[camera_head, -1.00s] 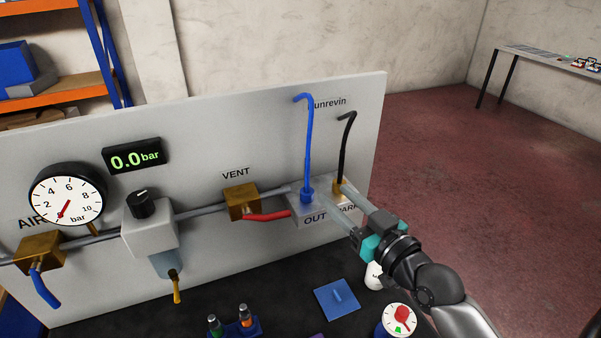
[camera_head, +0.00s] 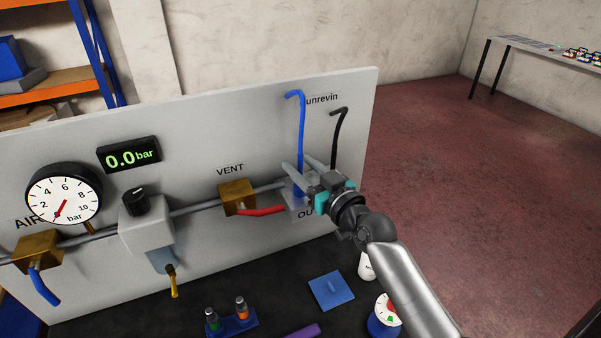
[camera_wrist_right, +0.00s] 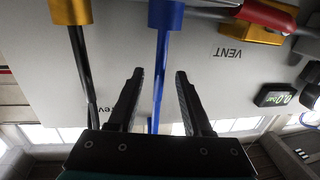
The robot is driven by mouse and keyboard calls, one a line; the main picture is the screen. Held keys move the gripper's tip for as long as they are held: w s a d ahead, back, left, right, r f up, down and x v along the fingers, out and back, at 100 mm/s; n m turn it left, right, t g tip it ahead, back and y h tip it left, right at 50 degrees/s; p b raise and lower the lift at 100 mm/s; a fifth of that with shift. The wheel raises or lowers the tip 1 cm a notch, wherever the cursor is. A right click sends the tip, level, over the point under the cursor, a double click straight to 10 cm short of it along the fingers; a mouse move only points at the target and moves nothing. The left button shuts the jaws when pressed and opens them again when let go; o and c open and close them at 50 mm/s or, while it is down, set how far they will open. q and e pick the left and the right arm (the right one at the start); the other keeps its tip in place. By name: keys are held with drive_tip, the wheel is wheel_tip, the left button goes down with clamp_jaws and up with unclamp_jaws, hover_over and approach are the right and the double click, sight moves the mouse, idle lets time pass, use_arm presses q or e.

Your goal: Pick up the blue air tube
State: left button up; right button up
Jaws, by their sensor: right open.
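The blue air tube (camera_head: 301,125) stands upright in the OUT block in front of the grey panel, with its top bent over to the left. It also shows in the right wrist view (camera_wrist_right: 160,58), running down from a blue fitting (camera_wrist_right: 165,14). My right gripper (camera_head: 296,161) is open at the lower part of the tube. In the right wrist view the tube passes between the two open fingers (camera_wrist_right: 159,72), with a gap visible on each side. The gripper partly hides the OUT block and the tube's lower end. My left gripper is not in view.
A black tube (camera_head: 335,140) stands just right of the blue one. A brass VENT valve (camera_head: 236,195) with a red handle is to the left. A blue square pad (camera_head: 331,291) and a rack of small bottles (camera_head: 236,322) lie on the dark table. The panel (camera_head: 200,130) stands close behind.

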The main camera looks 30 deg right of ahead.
sight(299, 163)
drive_tip(key=shift+w+a, duration=0.15)
drive_tip(key=shift+w, duration=1.85)
clamp_jaws()
